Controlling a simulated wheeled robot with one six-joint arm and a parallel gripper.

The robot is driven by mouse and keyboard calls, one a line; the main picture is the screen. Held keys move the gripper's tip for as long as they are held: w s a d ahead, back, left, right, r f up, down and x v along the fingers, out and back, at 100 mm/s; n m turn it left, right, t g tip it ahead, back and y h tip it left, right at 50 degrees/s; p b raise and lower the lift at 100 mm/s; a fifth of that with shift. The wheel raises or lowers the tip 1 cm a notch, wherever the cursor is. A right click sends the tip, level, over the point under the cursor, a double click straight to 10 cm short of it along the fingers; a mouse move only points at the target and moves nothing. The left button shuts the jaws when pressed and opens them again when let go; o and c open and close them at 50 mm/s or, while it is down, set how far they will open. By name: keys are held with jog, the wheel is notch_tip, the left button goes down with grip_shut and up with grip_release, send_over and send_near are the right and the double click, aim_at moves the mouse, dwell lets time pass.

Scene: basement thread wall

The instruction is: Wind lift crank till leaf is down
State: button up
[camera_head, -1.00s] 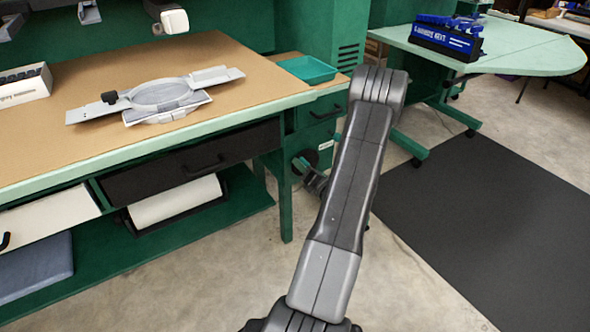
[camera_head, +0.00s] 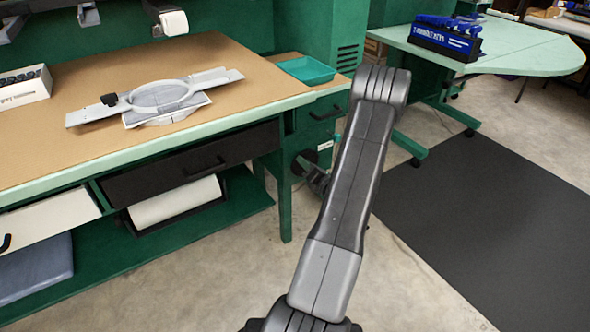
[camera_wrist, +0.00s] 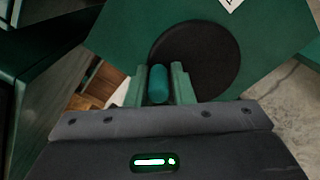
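The crank is a round black disc (camera_wrist: 205,60) on a green panel in the wrist view. Its teal cylindrical handle (camera_wrist: 158,84) stands between the two green fingers of my gripper (camera_wrist: 159,82), which close in on both sides of it. In the head view the black disc (camera_head: 303,160) is on the side of the green bench pedestal, and my gripper (camera_head: 318,180) beside it is mostly hidden by my arm. A pale green leaf with a rounded end (camera_head: 530,48) stands level at the back right; whether this crank drives it cannot be told.
A brown-topped bench (camera_head: 235,65) fills the left, with a grey ring-shaped frame (camera_head: 165,97) and a teal tray (camera_head: 307,69) on it. A blue rack (camera_head: 445,40) stands on the pale green top. A dark mat (camera_head: 480,220) covers the floor at right.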

aim_at(298, 170)
grip_shut()
jog(key=shift+a+f, duration=0.1)
jog(key=f+b, duration=0.2)
jog(key=f, duration=0.1)
jog(key=s+a+f+b, duration=0.1)
jog(key=shift+a+f, duration=0.1)
jog(key=shift+f, duration=0.1)
jog(key=shift+w+r, duration=0.15)
jog(key=shift+r, duration=0.05)
jog(key=w+d+f+b, duration=0.1)
jog(key=w+d+f, duration=0.1)
jog(key=d, duration=0.1)
jog(key=shift+f+b, duration=0.25)
jog(key=shift+b, duration=0.1)
